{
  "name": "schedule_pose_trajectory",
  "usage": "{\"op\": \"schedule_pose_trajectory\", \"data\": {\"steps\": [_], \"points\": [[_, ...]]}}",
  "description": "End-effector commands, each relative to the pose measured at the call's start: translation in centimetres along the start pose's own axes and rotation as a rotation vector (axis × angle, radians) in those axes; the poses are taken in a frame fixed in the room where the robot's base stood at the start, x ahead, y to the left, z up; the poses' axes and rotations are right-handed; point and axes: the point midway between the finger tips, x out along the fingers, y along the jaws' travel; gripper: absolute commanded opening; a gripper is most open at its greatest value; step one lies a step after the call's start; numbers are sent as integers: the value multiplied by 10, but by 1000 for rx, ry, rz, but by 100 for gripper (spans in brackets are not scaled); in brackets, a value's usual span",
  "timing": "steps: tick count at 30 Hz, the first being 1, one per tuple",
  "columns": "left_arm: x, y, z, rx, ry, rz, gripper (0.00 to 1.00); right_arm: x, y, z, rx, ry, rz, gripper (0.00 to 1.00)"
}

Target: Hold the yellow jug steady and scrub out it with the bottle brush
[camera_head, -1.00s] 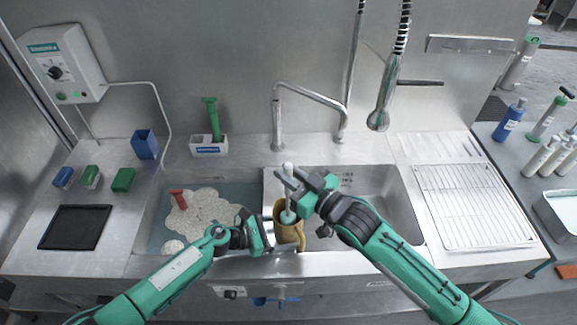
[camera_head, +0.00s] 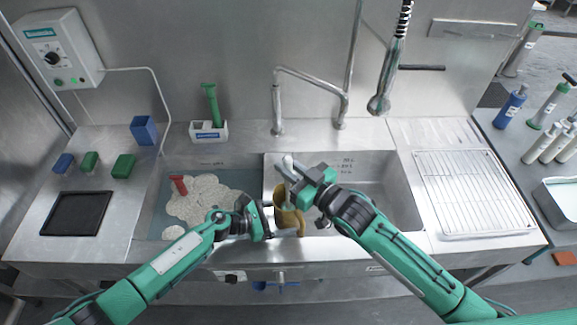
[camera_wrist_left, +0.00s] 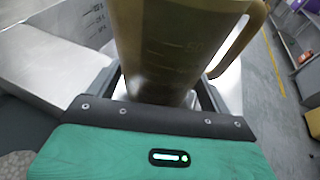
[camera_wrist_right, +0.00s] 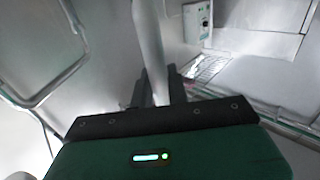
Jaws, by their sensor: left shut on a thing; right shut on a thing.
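The yellow jug (camera_head: 288,222) is at the front of the sink divider, its mouth facing up. My left gripper (camera_head: 272,220) is shut on its side; the jug's body (camera_wrist_left: 175,50) and handle fill the upper part of the left wrist view. My right gripper (camera_head: 293,178) is above the jug and shut on the bottle brush (camera_head: 288,163). The brush's white handle (camera_wrist_right: 150,45) stands up between the fingers in the right wrist view. Its lower end reaches into the jug's mouth, and the bristles are hidden.
The left basin (camera_head: 157,222) holds foamy water and a red-handled thing (camera_head: 179,185). The right basin (camera_head: 403,200) looks empty. A faucet (camera_head: 277,110) and hanging spray head (camera_head: 379,103) stand behind. A wire rack (camera_head: 470,190) lies on the right.

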Motion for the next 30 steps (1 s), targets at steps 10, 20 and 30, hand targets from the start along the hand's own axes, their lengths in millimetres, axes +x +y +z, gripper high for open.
{"op": "schedule_pose_trajectory", "data": {"steps": [10,20,30], "points": [[0,0,-2,-1,2,0,69,0,0,2,0,1,0,0],[0,0,-2,0,2,0,69,0,0,6,0,2,0,0],[0,0,-1,0,2,0,69,0,0,12,0,0,0,0]]}}
